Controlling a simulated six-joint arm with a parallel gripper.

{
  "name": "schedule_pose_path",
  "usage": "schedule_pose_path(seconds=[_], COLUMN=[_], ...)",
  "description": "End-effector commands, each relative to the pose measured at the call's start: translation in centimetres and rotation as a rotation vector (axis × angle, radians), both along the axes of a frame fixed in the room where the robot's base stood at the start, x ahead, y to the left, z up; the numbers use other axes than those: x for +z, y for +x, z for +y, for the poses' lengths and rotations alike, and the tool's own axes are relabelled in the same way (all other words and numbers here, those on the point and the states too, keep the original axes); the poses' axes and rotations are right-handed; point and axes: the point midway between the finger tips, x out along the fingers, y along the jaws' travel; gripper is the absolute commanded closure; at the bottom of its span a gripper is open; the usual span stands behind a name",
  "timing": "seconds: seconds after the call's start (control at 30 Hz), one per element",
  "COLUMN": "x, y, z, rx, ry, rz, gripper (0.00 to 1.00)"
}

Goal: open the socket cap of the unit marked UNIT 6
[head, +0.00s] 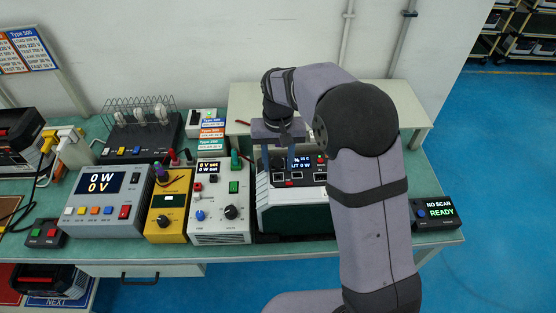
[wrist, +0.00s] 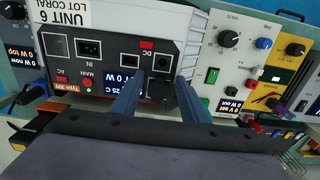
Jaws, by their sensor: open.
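A dark block (wrist: 160,88), possibly the socket cap, lies below the round socket. My gripper (wrist: 158,80) is open, its blue fingers on either side of this block; contact is unclear. My gripper (head: 278,160) also shows above the unit.
A white supply with knobs (head: 220,210), a yellow meter (head: 168,205) and a grey load box (head: 108,200) stand left of the unit. A NO SCAN READY display (head: 436,213) is at the right. A pale raised shelf (head: 240,100) is behind.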

Motion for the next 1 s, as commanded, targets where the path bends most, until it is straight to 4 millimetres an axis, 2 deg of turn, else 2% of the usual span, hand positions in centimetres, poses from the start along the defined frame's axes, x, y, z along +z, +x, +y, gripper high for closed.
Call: schedule_pose_path(seconds=[0.03,0.07,0.2,0.23,0.63,1.0], x=[0.0,0.0,0.0,0.0,0.4,1.4], y=[0.0,0.0,0.0,0.0,0.2,1.0], z=[0.0,0.0,0.0,0.0,0.0,0.0], rx=[0.000,0.000,0.000,0.000,-0.001,-0.001], ry=[0.000,0.000,0.000,0.000,-0.001,-0.001], rz=[0.000,0.000,0.000,0.000,0.019,0.177], gripper=[0.59,0.64,0.98,0.99,1.00,1.00])
